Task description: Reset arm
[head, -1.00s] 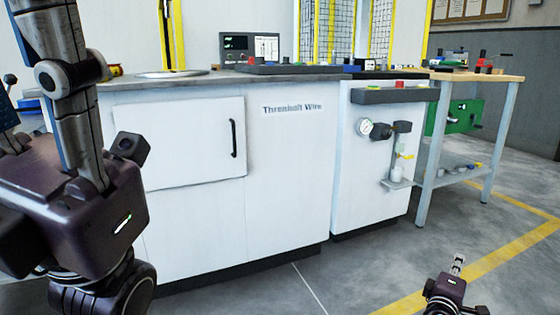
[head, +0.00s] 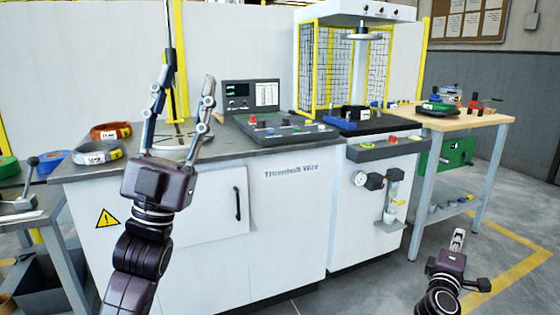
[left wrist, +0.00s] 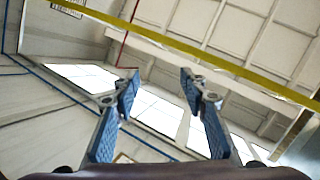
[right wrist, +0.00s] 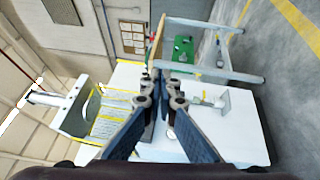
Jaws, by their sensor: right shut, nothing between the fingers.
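My left gripper (head: 188,98) stands upright in front of the white machine cabinet in the head view. Its fingers are spread and point up, with nothing between them. In the left wrist view the same open fingers (left wrist: 160,88) face the ceiling and wall. My right gripper (head: 458,240) is low at the right in the head view, above the floor. In the right wrist view its fingers (right wrist: 162,72) are together and empty, pointing toward the machine and the workbench. Both grippers are apart from every object.
The white cabinet's top (head: 230,147) carries a control panel (head: 285,125), an orange coil (head: 110,131) and a blue-banded coil (head: 97,152). A caged press (head: 345,70) stands beside it. A wooden workbench (head: 470,121) is at right. Grey floor with yellow lines is open at right.

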